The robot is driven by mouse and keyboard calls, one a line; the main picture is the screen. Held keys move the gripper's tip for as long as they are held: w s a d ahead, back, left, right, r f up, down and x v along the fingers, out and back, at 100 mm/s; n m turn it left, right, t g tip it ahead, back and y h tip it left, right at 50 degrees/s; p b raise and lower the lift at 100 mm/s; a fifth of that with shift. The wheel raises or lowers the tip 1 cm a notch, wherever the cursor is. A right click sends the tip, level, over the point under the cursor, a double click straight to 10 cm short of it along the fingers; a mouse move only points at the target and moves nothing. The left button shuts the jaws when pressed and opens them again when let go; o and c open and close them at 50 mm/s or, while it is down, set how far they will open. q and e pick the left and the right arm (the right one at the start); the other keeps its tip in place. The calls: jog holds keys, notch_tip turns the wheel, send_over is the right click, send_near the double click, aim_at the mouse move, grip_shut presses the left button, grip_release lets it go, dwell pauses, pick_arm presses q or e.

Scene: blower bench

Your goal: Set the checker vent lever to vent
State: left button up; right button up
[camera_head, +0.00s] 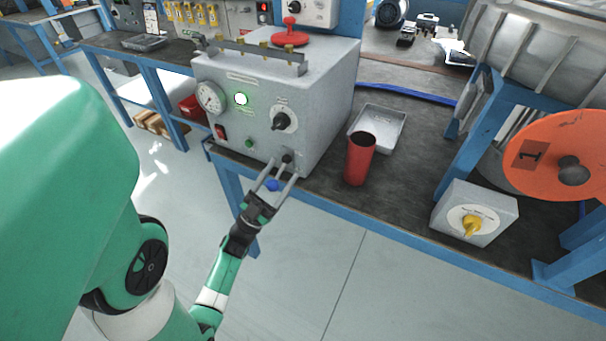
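Contact and lever setting cannot be told. My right gripper is out of view.
A red cup (360,158) and a metal tray (383,124) stand right of the checker. A grey box with a yellow knob (471,227) sits near the bench's front edge. An orange reel (560,150) is at far right. Open floor (370,290) lies in front.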

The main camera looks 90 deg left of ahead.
pick_arm(q)
jog(key=v, duration=1.1)
jog(key=shift+s+d+f, duration=0.2)
jog(key=shift+f, duration=0.05)
